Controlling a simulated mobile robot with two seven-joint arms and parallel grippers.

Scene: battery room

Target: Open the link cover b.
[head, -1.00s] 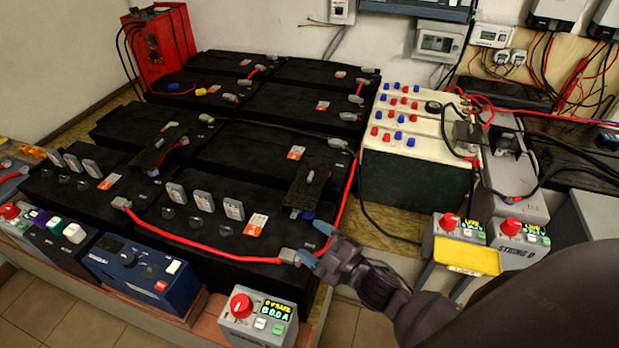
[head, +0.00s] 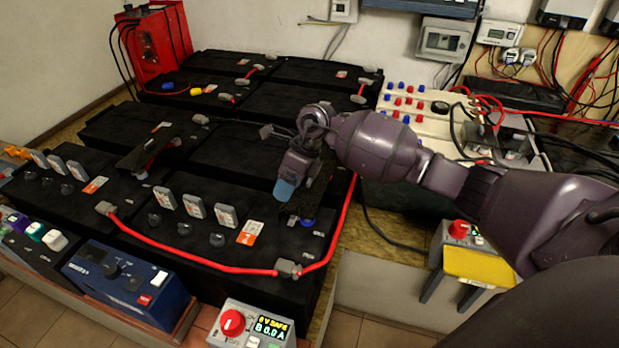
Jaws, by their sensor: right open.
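Two dark, rough link covers lie on the black batteries in the head view. One link cover (head: 143,158) is at the left, between two batteries. The other link cover (head: 319,186) is at the right end of the front battery, partly hidden by my right gripper. I cannot read a letter on either one. My right gripper (head: 286,188) is open, blue tips pointing down, over or beside the near left edge of the right cover. Whether it touches the cover cannot be told. My left gripper is not in view.
A red cable (head: 190,260) runs along the front battery and up its right side. Grey upright tabs (head: 194,207) stand left of the gripper. A control box with a red knob (head: 233,322) is in front. A yellow-topped stand (head: 478,266) is at the right.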

